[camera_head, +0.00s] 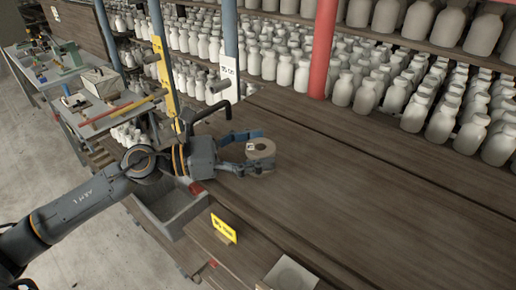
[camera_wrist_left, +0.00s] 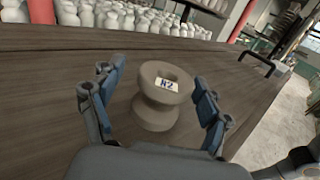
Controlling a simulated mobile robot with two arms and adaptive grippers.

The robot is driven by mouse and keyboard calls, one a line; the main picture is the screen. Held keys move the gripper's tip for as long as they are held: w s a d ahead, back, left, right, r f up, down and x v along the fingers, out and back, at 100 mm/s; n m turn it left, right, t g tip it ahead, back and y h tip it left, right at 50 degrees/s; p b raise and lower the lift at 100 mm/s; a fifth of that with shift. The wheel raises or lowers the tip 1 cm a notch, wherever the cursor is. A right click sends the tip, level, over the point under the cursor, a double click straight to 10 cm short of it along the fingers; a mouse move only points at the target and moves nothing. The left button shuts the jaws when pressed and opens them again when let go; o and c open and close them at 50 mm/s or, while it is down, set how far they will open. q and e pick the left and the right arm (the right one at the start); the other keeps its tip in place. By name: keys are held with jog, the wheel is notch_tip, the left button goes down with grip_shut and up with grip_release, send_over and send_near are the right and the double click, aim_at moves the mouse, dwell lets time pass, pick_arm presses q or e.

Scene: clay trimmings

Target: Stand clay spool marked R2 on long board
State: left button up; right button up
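The grey-beige clay spool (camera_head: 262,147) stands upright on the long dark wooden board (camera_head: 360,185), near its left end. In the left wrist view the spool (camera_wrist_left: 158,112) has wide flanges, a narrower waist and a hole in its top, with a white label reading R2. My left gripper (camera_head: 254,151) is low over the board with one finger on each side of the spool. In the left wrist view its blue-padded fingers (camera_wrist_left: 158,90) are spread, with a gap showing on both sides of the spool. My right gripper is not in view.
Many pale bottles (camera_head: 365,95) fill the shelves behind the board. A red post (camera_head: 323,50) and a blue-grey post (camera_head: 229,45) rise at its back edge. A grey bin (camera_head: 172,207) and a yellow sign (camera_head: 223,228) are in front. The board right of the spool is clear.

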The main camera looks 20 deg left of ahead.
pick_arm(q)
jog(key=shift+r+p, duration=0.3)
jog(key=shift+p, duration=0.05)
jog(key=a+b, duration=0.1)
jog(key=s+a+f+b, duration=0.1)
jog(key=shift+s+a+b, duration=0.15)
jog(key=shift+s+b, duration=0.05)
jog(key=shift+b, duration=0.2)
jog(key=b+v, duration=0.1)
jog(key=v, duration=0.1)
jog(key=b+v, duration=0.1)
jog(key=v, duration=0.2)
jog(key=b+v, duration=0.2)
jog(key=v, duration=0.1)
jog(key=shift+r, duration=0.3)
jog(key=shift+s+a+r, duration=0.1)
jog(key=shift+s+a, duration=0.25)
jog(key=shift+a, duration=0.2)
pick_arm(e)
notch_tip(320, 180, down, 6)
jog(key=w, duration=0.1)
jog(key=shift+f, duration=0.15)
pick_arm(q)
jog(key=shift+a, duration=0.1)
